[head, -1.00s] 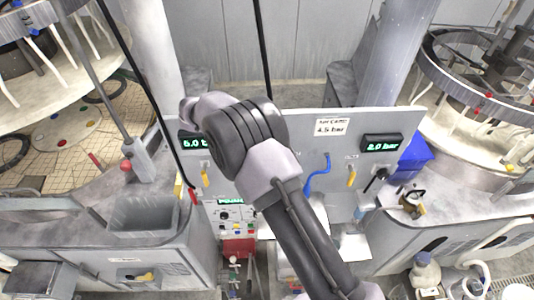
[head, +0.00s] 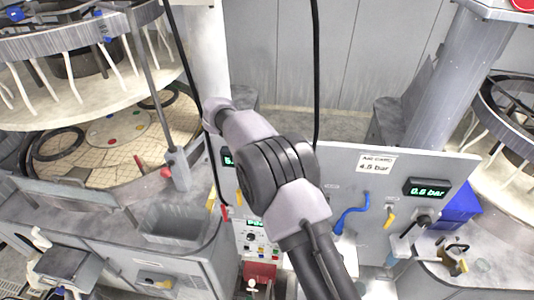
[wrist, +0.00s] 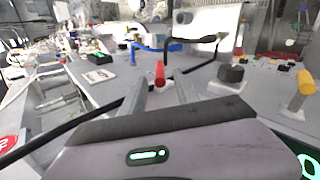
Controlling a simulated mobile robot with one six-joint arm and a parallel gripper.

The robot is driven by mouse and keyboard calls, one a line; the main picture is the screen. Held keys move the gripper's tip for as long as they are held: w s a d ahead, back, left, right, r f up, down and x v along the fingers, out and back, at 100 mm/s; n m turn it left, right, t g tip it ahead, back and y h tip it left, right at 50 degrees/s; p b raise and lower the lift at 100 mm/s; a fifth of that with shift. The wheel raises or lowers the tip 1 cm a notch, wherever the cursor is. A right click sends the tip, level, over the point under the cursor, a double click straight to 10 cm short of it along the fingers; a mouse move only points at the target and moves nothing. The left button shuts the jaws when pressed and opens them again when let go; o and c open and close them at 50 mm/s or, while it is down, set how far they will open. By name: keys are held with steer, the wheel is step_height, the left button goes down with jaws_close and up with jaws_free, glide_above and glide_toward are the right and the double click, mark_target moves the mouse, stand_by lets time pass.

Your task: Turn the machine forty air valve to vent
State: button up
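A grey panel (head: 420,165) stands behind my arm in the head view. I cannot read which one belongs to machine forty. In the wrist view my gripper (wrist: 168,92) is open, its two fingers apart. A red handle-like piece (wrist: 161,73) shows between the fingertips; I see no grip on it. A dark knob (wrist: 231,74) and a yellow handle (wrist: 305,88) lie to the right. In the head view my gripper is hidden by the arm.
Black cables hang near my arm. Round platens flank both sides.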

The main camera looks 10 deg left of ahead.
steer(key=p+v, duration=0.5)
steer(key=v, duration=0.5)
steer(key=shift+f, duration=0.1)
steer(key=shift+c, duration=0.5)
